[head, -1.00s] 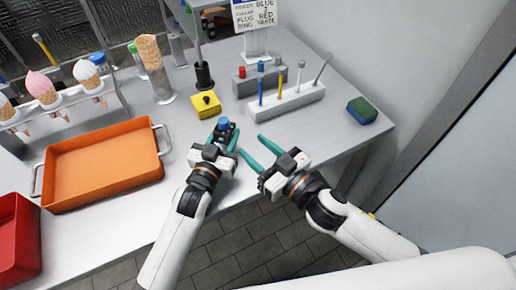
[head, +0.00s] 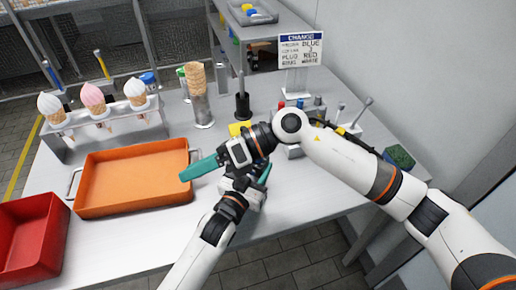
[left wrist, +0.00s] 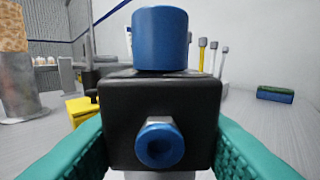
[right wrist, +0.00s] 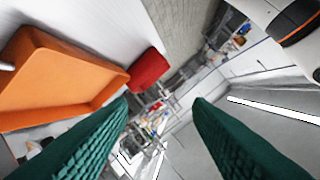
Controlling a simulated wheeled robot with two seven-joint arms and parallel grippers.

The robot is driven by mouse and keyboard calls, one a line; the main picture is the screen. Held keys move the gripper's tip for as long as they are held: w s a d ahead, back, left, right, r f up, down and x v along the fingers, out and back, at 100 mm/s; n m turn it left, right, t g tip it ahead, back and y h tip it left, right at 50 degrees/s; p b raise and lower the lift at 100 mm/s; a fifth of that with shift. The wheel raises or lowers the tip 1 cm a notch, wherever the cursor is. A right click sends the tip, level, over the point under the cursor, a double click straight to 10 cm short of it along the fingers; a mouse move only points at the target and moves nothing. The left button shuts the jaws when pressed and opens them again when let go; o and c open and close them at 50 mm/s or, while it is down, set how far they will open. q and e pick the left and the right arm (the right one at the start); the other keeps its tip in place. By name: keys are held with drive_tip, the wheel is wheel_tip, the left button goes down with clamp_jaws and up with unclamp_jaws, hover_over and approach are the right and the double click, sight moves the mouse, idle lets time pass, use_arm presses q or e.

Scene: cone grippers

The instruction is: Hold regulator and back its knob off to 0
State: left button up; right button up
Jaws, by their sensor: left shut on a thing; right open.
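The regulator (left wrist: 158,105) is a black block with a blue knob (left wrist: 160,38) on top and a blue ringed port (left wrist: 159,145) on its near face, seen upright in the left wrist view. My left gripper (head: 262,174) is shut on it, with teal fingers on both sides of the block. In the head view the regulator is hidden behind my right gripper and arm. My right gripper (right wrist: 162,102) is open, with nothing between its fingers. In the head view it sits above and slightly left of my left gripper, one teal finger pointing left.
An orange tray (head: 83,198) and a red bin (head: 12,270) lie to the left. A rack of ice cream cones (head: 112,131), a waffle cone in a holder (head: 202,112) and a partly hidden yellow block (head: 236,128) stand behind. A sign (head: 300,50) and a green-blue sponge (head: 399,157) are right.

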drive_tip(key=w+d+r+n+t+h, duration=0.5)
drive_tip(key=w+d+n+h, duration=0.65)
drive_tip(key=h, duration=0.25)
wheel_tip(320, 180, down, 12)
drive_tip(key=shift+s+a+r, duration=0.1)
drive_tip(key=shift+s, duration=0.05)
drive_tip(key=c, duration=1)
